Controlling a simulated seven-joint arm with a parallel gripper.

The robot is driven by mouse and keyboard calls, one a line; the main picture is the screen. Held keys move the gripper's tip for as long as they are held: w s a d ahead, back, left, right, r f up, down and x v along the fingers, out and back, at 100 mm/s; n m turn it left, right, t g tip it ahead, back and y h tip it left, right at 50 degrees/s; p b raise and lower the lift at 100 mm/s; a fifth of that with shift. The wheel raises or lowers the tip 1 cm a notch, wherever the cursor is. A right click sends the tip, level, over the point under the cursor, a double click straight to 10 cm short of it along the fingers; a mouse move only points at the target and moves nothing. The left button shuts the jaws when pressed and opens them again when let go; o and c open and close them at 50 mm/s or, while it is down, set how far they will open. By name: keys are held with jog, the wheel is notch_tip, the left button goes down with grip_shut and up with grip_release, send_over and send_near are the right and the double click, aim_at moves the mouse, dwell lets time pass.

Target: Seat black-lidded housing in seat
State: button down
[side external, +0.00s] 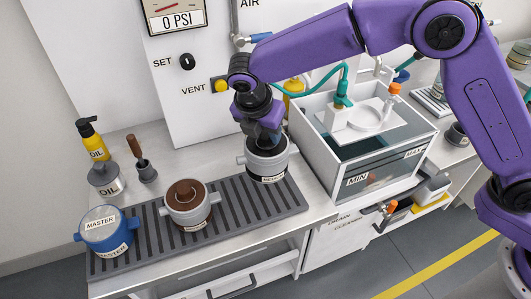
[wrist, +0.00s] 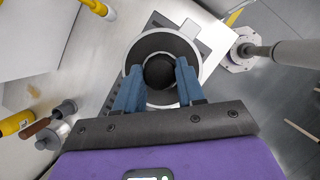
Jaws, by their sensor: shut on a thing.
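A white platform with a ring (side external: 372,116) sits over the open tank; I cannot tell whether this is the seat.
A brown-lidded housing (side external: 188,205) and a blue MASTER housing (side external: 105,232) stand on the mat to the left. The clear-walled tank (side external: 385,160) stands close on the right.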

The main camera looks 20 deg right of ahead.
notch_tip(320, 180, up, 20)
jog(key=w+d+r, duration=0.2)
jog(key=d, duration=1.6)
jog(key=s+d+f, duration=0.1)
jog(key=s+d, duration=0.2)
jog(key=d, duration=0.6)
jog(key=s+d+f, duration=0.1)
jog(key=s+d, duration=0.2)
jog(key=d, duration=0.5)
notch_tip(320, 180, down, 18)
jog(key=shift+n, duration=0.3)
jog(key=shift+f, duration=0.1)
jog(key=w, duration=1.2)
jog(key=shift+f, duration=0.15)
